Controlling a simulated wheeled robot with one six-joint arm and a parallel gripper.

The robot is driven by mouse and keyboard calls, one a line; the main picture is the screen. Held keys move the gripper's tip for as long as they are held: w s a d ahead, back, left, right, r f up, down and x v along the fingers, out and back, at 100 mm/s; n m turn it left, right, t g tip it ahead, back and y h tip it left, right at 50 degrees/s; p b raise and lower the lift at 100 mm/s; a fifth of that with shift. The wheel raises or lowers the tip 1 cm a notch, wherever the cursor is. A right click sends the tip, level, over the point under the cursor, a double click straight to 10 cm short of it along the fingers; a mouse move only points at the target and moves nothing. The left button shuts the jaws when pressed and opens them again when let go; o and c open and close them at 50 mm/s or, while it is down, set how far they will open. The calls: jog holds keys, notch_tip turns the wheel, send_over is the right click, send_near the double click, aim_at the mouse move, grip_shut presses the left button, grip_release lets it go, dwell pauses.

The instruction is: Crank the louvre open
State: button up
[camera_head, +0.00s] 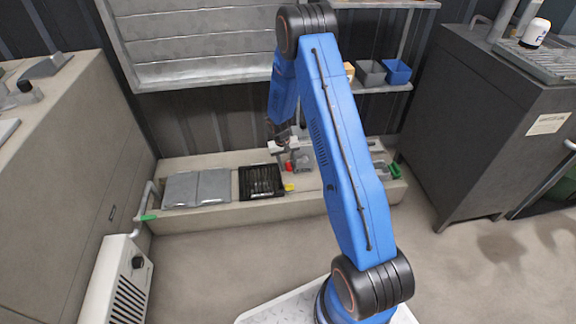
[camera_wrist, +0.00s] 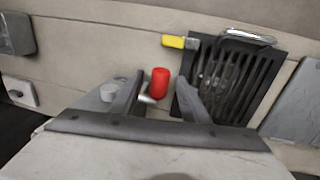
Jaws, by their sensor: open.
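The louvre is a black slatted panel (camera_head: 262,182) on the low beige ledge, just left of my gripper (camera_head: 288,148). In the wrist view the louvre (camera_wrist: 228,85) is on the right, its slats partly visible. A red knob (camera_wrist: 160,82), apparently the crank's handle, shows between the two fingers of my gripper (camera_wrist: 161,79) in the wrist view. The red knob also shows in the head view (camera_head: 289,167), below the gripper. The gripper is open, with a finger on each side of the knob; contact cannot be told. The rest of the crank is mostly hidden.
A yellow-ended part (camera_wrist: 175,41) is beside the louvre, near a metal loop (camera_wrist: 250,35). Grey plates (camera_head: 197,187) lie left of the louvre. A beige cabinet (camera_head: 60,165) is left and a dark cabinet (camera_head: 480,120) right. The floor in front is open.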

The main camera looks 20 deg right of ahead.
grip_shut()
jog(key=shift+r, duration=0.2)
